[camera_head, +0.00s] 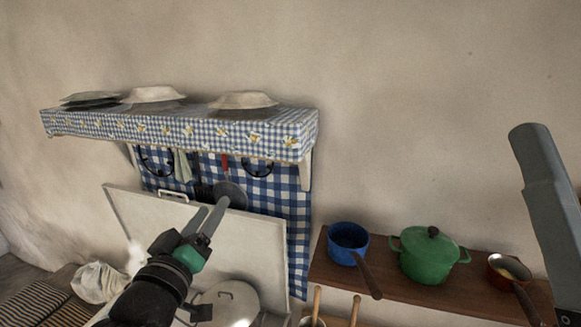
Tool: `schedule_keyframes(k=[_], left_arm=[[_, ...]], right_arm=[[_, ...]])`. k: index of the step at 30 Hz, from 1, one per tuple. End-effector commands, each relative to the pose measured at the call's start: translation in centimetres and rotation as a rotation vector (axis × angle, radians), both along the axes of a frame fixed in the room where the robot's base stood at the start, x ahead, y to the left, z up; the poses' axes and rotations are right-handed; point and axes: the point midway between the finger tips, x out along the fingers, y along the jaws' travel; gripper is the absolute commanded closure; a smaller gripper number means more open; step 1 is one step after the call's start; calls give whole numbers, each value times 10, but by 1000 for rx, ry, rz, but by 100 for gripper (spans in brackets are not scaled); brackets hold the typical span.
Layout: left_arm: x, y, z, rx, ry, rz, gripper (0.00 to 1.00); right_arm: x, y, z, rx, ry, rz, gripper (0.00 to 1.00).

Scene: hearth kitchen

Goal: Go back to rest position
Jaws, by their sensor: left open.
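My left gripper (210,213) comes up from the bottom left on its dark arm. Its two grey fingers are apart with nothing seen between them. They stand in front of the white raised lid panel (252,250) and the blue checked cloth on the wall; whether they touch anything cannot be told. A grey part of my own body stands at the right edge. My right gripper is not in view.
A wall shelf with checked trim (180,128) bears pale plates (245,100). A wooden shelf (390,287) holds a blue pan (348,240), a green lidded pot (430,258) and a small red-brown pan (508,268). A skillet (232,192) hangs behind my left gripper.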

Motion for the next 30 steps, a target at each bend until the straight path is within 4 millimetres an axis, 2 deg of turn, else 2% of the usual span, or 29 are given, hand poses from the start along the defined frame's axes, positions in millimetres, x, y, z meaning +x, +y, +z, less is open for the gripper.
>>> schedule_keyframes(k=[1, 3, 5, 6, 9, 12, 17, 20, 28, 30], left_arm=[[-26, 7, 38, 37, -120, 21, 46], [-68, 15, 84, 95, -278, 57, 46], [-107, 21, 118, 145, -410, 95, 46], [-133, 24, 138, 177, -490, 121, 46], [-192, 29, 172, 250, -658, 190, 46], [-231, 33, 191, 322, -763, 258, 46], [-231, 34, 191, 425, -770, 313, 46], [-231, 34, 191, 426, -770, 313, 46], [-231, 33, 191, 423, -769, 311, 46], [-231, 33, 190, 423, -769, 311, 46]], right_arm=[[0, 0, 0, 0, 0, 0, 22], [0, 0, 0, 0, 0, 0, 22], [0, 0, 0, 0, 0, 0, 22], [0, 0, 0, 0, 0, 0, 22], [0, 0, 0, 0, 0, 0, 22], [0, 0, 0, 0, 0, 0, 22], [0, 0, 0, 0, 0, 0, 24], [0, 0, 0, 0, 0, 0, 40], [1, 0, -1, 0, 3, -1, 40], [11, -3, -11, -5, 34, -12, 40]])
